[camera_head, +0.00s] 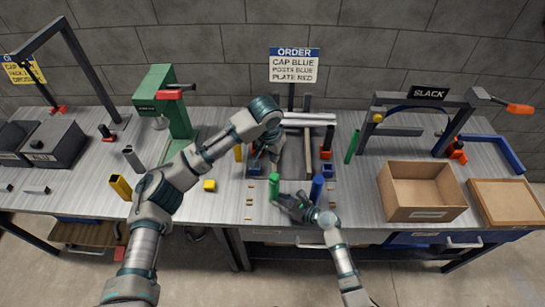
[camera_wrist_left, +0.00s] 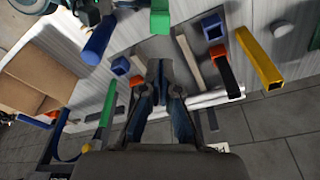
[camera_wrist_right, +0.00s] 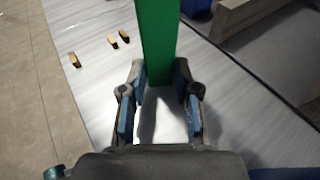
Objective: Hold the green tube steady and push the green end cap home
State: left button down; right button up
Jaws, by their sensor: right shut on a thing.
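The green tube (camera_head: 274,188) stands upright near the front middle of the table. My right gripper (camera_head: 287,201) is shut on it from the front right; the right wrist view shows the tube (camera_wrist_right: 156,45) between the fingers. My left gripper (camera_head: 268,157) is above and behind the tube. In the left wrist view its fingertips (camera_wrist_left: 161,66) are close together, with nothing visible between them. The tube's upper end (camera_wrist_left: 160,18) shows there, apart from the fingers. I cannot make out a separate green end cap.
A blue tube (camera_head: 317,190) stands just right of the green tube. A green bar (camera_head: 352,146) stands farther right. A yellow block (camera_head: 209,185) and a yellow tube (camera_head: 121,187) are at left. An open cardboard box (camera_head: 415,213) is at right. Small tan pieces lie nearby.

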aim_at(275, 175)
pick_arm(q)
jog(key=shift+f, duration=3.3)
jog(key=shift+f, duration=1)
jog(key=shift+r, duration=2.55)
pick_arm(e)
jog(key=o, duration=0.9)
